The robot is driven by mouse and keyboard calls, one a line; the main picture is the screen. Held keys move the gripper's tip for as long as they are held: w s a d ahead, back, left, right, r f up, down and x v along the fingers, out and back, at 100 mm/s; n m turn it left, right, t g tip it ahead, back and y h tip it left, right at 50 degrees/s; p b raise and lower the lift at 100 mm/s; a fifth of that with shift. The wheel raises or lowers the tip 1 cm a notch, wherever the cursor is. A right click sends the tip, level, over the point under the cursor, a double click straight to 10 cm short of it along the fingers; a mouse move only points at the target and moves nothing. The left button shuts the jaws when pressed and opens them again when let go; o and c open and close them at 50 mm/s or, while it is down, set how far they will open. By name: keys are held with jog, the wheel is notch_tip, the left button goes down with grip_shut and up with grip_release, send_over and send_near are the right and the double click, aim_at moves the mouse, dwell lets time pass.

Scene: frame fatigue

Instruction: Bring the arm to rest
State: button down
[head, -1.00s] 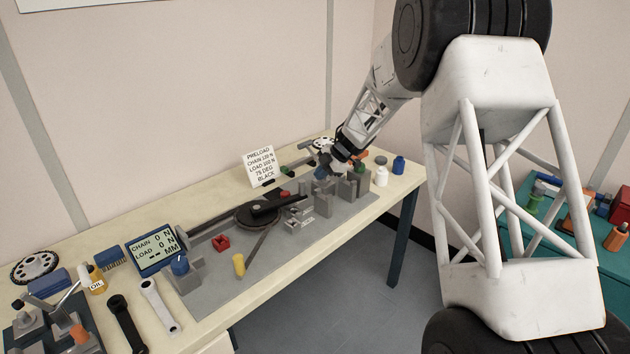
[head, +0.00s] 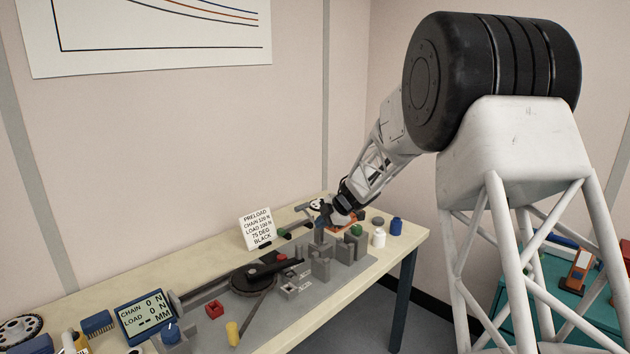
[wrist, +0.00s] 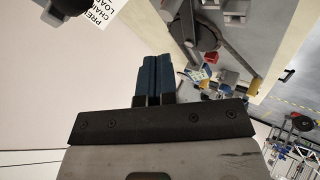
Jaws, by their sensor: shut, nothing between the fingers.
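My gripper (head: 319,232) is over the far right part of the workbench (head: 120,279), among the grey blocks. In the wrist view its two blue fingers (wrist: 155,76) lie side by side, shut, with nothing seen between them. In the head view the fingertips are small and partly hidden, so I cannot tell whether they touch anything. My arm reaches in from the right above the bench.
A preload card (head: 257,229) stands at the back of the bench. A black crank assembly (head: 253,279), grey blocks (head: 320,262), a white bottle (head: 379,237) and a blue bottle (head: 396,227) are nearby. A display (head: 146,311) is at front left. A teal table (head: 570,310) is at right.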

jog(key=s+d+r+m+t+h, duration=0.35)
jog(key=s+d+r+m, duration=0.2)
jog(key=r, duration=0.35)
jog(key=s+d+r+m+t+h, duration=0.2)
jog(key=s+d+r+m+t, duration=0.35)
jog(key=r, duration=0.45)
jog(key=s+d+m+g+h, duration=0.1)
jog(key=s+d+m+h, duration=0.15)
jog(key=s, duration=0.55)
jog(key=s+d+m+g+h, duration=0.1)
jog(key=s+d+m+h, duration=0.1)
jog(key=s+d+m, duration=0.35)
jog(key=s+a+f+m+g+y, duration=0.1)
jog(key=s+f+m+g, duration=0.1)
jog(key=s, duration=1.5)
jog(key=s+a+f+m+g+y, duration=0.1)
jog(key=s+f+g, duration=0.4)
jog(key=s, duration=1.2)
jog(key=shift+s+a+f+m+g, duration=0.4)
jog(key=shift+f+m, duration=0.2)
jog(key=shift+m, duration=0.5)
jog(key=shift+w+a, duration=0.1)
